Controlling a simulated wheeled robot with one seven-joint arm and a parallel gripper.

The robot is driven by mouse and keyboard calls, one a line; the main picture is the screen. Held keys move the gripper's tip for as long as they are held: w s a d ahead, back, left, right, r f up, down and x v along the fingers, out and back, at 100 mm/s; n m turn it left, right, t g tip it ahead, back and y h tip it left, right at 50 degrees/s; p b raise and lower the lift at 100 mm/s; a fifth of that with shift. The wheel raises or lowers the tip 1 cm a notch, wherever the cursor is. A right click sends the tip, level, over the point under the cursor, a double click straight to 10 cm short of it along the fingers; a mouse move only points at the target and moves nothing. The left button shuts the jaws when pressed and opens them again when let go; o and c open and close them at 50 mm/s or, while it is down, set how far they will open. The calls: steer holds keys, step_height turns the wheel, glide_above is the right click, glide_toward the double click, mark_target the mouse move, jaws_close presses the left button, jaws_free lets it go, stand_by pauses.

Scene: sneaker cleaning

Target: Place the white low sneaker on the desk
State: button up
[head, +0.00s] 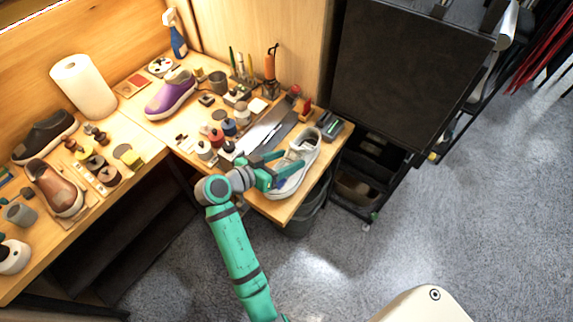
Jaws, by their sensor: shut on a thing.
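The white low sneaker (303,148) is at the front right end of the wooden desk (330,157), by the edge, with its toe toward the lower left. My gripper (278,171) is shut on the sneaker, its green fingers across the shoe's near part. The fingers and wrist hide some of the shoe's side. The sole is at or just above the desk top; I cannot tell if it touches.
A purple shoe (171,94), a brown shoe (55,187) and a dark shoe (45,136) stand farther left. Several small jars, brushes and a grey box (330,126) crowd the desk near the sneaker. A black cabinet (405,70) stands at right.

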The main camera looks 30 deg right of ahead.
steer(key=shift+f, duration=1.35)
steer(key=o, duration=1.3)
steer(key=shift+f, duration=0.1)
steer(key=v, duration=1.2)
steer(key=shift+a, duration=0.1)
